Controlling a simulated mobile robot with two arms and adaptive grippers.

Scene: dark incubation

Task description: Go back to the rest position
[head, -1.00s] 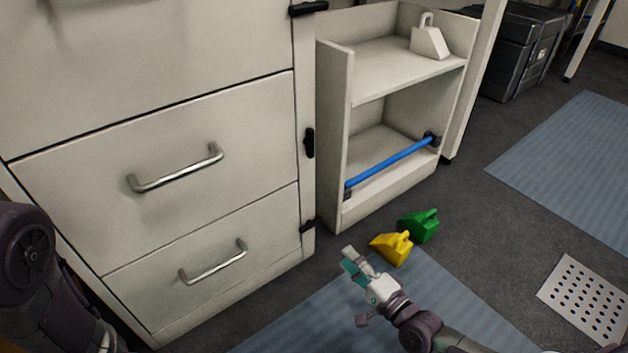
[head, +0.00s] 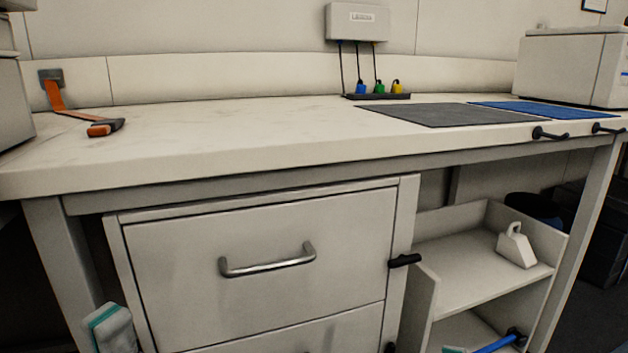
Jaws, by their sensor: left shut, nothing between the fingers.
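My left gripper (head: 108,328) shows at the bottom left of the head view, in front of the bench leg and beside the drawer cabinet. Its white and teal fingers point up and are shut, with nothing between them. Only a small tip of my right gripper (head: 454,349) shows at the bottom edge, below the open shelf unit. The rest of the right gripper is out of the frame, so its opening is hidden.
A white workbench (head: 250,125) spans the view, above a drawer cabinet (head: 180,270).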

